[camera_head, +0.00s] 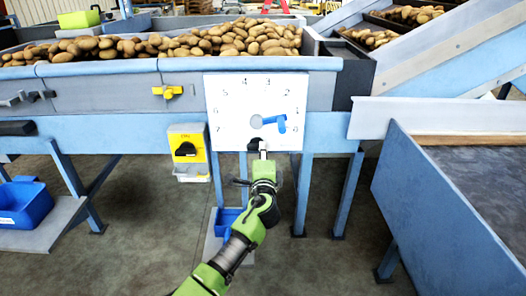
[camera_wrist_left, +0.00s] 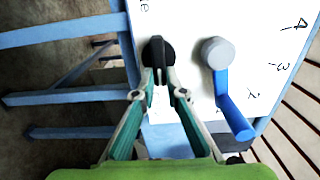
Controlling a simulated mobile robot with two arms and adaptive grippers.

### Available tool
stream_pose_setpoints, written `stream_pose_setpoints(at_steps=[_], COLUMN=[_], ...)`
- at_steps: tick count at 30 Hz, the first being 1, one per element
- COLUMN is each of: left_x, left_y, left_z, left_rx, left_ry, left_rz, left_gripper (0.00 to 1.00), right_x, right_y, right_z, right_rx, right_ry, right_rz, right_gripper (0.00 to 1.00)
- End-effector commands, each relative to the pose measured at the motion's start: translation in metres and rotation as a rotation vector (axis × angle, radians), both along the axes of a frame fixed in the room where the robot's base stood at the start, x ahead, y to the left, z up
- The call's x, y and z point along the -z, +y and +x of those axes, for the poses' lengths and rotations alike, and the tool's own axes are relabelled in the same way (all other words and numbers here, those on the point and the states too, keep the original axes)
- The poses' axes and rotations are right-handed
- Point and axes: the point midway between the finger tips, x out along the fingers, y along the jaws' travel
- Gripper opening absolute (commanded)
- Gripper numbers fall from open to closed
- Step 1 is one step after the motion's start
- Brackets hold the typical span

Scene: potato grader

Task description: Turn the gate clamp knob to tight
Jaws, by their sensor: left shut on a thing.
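A white dial plate (camera_head: 225,100) with handwritten numbers is fixed to the front of the blue grader. A blue lever (camera_head: 270,122) on a grey hub points right on it; in the left wrist view the lever (camera_wrist_left: 231,112) runs downward from its hub. Below the hub is the black clamp knob (camera_head: 255,144), also near the plate's edge in the left wrist view (camera_wrist_left: 158,47). My left gripper (camera_head: 262,154) has its fingertips (camera_wrist_left: 159,78) closed on the knob from both sides. The fingers partly cover the knob. My right gripper is not in view.
A yellow switch box (camera_head: 187,164) with a black switch and a yellow knob (camera_head: 167,92) are left of the plate. Potatoes (camera_head: 240,38) fill the belt above. Blue legs (camera_head: 303,195) stand below. A dark-topped table (camera_head: 430,200) stands at right. A blue bin (camera_head: 24,202) sits at left.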

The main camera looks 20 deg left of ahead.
Motion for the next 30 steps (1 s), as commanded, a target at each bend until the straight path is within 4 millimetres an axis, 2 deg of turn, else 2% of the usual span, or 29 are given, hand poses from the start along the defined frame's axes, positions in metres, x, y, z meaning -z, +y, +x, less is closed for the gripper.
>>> stream_pose_setpoints(at_steps=[7, 9, 10, 23, 26, 30], left_x=[-0.001, 0.000, 0.000, 0.001, 0.001, 0.001], left_y=[0.001, 0.001, 0.001, -0.001, -0.004, -0.010], left_z=[0.000, 0.000, 0.000, -0.004, -0.013, -0.035], left_rx=[0.000, 0.000, 0.000, 0.000, 0.001, 0.001], left_ry=[0.000, 0.000, -0.001, 0.001, -0.001, 0.001], left_rz=[0.006, 0.006, 0.005, 0.002, 0.001, 0.001], left_gripper=[0.00, 0.25, 0.28, 0.28, 0.28, 0.28], right_x=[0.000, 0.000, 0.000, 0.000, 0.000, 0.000], right_y=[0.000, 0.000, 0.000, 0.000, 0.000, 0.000], right_z=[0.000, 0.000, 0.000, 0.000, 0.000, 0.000], right_rx=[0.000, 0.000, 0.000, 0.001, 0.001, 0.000], right_ry=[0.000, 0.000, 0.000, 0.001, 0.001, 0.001], right_rz=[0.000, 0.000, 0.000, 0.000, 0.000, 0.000], right_gripper=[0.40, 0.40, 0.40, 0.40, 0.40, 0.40])
